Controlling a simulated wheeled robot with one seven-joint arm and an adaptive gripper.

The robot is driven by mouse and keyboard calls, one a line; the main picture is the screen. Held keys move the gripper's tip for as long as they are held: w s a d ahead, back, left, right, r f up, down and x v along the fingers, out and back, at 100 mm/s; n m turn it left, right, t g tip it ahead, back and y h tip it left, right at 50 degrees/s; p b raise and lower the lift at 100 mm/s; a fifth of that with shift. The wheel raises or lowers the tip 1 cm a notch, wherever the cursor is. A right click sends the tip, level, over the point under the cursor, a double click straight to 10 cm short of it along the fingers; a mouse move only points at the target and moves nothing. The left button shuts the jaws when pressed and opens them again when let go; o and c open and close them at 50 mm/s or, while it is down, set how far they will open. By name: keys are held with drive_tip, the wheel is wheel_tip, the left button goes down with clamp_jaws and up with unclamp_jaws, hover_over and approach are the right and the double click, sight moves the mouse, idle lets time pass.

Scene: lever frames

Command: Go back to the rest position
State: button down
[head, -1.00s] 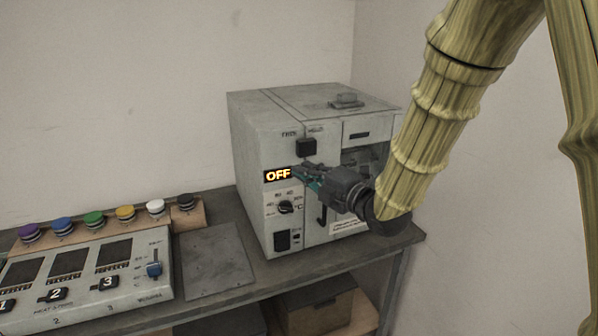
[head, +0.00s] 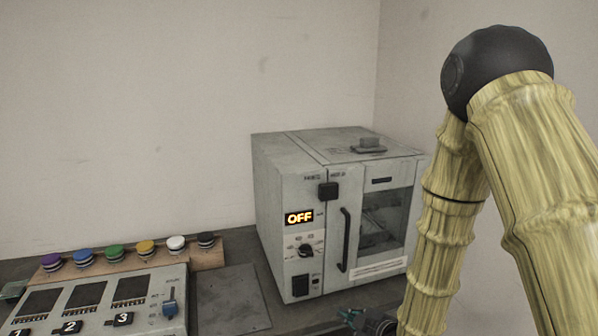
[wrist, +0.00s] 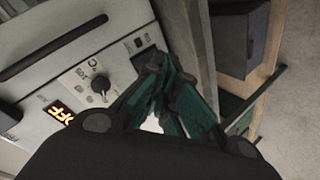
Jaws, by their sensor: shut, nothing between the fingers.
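My gripper (head: 352,318) is at the bottom edge of the head view, low in front of the grey oven and partly cut off by the frame. In the wrist view its green-grey fingers (wrist: 172,95) are together with nothing between them. The grey oven (head: 290,160) stands on the bench with its door closed. Its display (head: 299,218) reads OFF, and it also shows in the wrist view (wrist: 60,112). The dark door handle (head: 344,240), the knob (head: 306,250) and a rocker switch (head: 300,285) are on the oven front. The gripper appears apart from the oven.
A control panel (head: 150,318) with numbered switches and a blue slider stands left, with several coloured buttons (head: 115,251) behind it. A flat grey plate (head: 232,300) lies between panel and oven. Below the bench, a shelf with a dark box (wrist: 238,40) shows in the wrist view.

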drive_tip(key=s+d+f+m+g+h, duration=0.1)
drive_tip(key=s+d+f+m+g, duration=0.1)
drive_tip(key=s+f, duration=0.3)
drive_tip(key=s+d+f+m+g+h, duration=0.1)
drive_tip(key=s+f+m, duration=0.25)
drive_tip(key=f, duration=0.45)
drive_tip(key=s+d+f+m+g+h, duration=0.1)
drive_tip(key=s+d+f+m+g, duration=0.1)
drive_tip(key=s+f, duration=0.3)
drive_tip(key=s+d+f+m+g+h, duration=0.1)
drive_tip(key=s+f, duration=0.5)
drive_tip(key=s, duration=0.8)
drive_tip(key=s+d+f+m+g+h, duration=0.1)
drive_tip(key=s+d+f+m+g, duration=0.2)
drive_tip(key=s, duration=0.7)
wheel_tip(320, 180, down, 3)
drive_tip(key=m+g, duration=0.2)
drive_tip(key=m, duration=0.1)
drive_tip(key=shift+s+d+m, duration=0.2)
drive_tip(key=shift+d+m, duration=0.1)
drive_tip(key=shift+m, duration=0.05)
drive_tip(key=shift+r, duration=0.1)
